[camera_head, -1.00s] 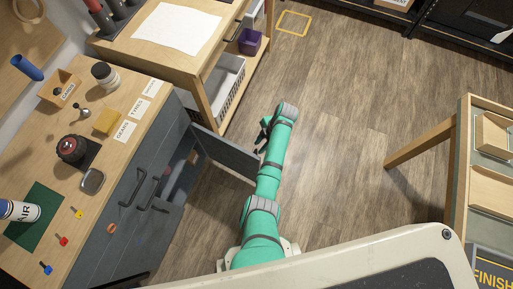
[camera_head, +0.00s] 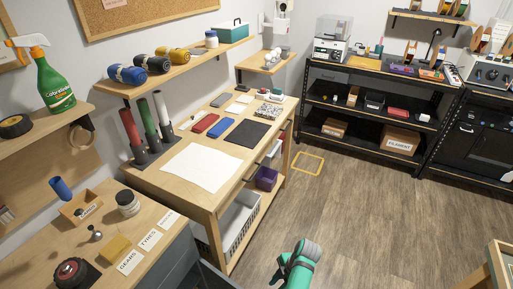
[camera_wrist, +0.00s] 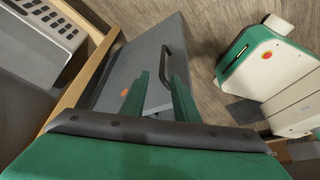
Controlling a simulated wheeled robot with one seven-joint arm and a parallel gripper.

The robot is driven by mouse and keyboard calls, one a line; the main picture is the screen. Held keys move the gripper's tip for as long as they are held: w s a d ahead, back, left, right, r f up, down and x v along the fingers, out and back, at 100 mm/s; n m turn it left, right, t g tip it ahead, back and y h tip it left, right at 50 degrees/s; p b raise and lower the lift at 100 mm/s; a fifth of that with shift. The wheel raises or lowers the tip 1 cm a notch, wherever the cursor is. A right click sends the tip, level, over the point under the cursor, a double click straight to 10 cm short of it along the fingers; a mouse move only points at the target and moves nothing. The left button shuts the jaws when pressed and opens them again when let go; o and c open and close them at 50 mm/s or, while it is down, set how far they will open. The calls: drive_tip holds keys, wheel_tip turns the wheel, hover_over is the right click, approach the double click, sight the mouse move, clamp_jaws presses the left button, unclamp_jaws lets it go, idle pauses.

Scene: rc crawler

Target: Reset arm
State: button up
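My arm (camera_head: 297,268) shows only at the bottom edge of the head view, over the wood floor; the gripper's fingers cannot be made out there. In the wrist view my gripper (camera_wrist: 156,72) has two green fingers with a gap between them and nothing held. Beyond the fingers is a grey cabinet door (camera_wrist: 125,70) with a dark handle (camera_wrist: 165,65). I cannot tell how far the fingertips are from it.
A wooden workbench (camera_head: 215,205) with a white sheet (camera_head: 201,167) stands left of the arm. A white basket (camera_head: 240,222) and purple bin (camera_head: 266,178) sit below its top. A wooden table (camera_head: 497,262) is at lower right. The middle floor (camera_head: 370,220) is clear.

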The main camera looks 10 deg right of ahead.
drive_tip(key=shift+f, duration=0.1)
drive_tip(key=s+d+f+m+t+h, duration=0.1)
drive_tip(key=s+f+m+t+h, duration=0.25)
drive_tip(key=s+f+m, duration=0.4)
drive_tip(key=s+a+r+m+t+h, duration=0.2)
drive_tip(key=s+r+m+t+h, duration=0.15)
drive_tip(key=s, duration=0.65)
drive_tip(key=s+a+r+m+t, duration=0.3)
drive_tip(key=s+a+r, duration=0.1)
drive_tip(key=r, duration=0.7)
drive_tip(key=s+a+r+m+t+y, duration=0.1)
drive_tip(key=s+a+r+m+t, duration=0.2)
drive_tip(key=r, duration=0.8)
drive_tip(key=s+a+r+m+t+y, duration=0.1)
drive_tip(key=s+a+r+m+t, duration=0.1)
drive_tip(key=s+r, duration=0.4)
wheel_tip(320, 180, up, 5)
drive_tip(key=a+t, duration=0.1)
drive_tip(key=a, duration=0.1)
drive_tip(key=shift+a+m, duration=0.4)
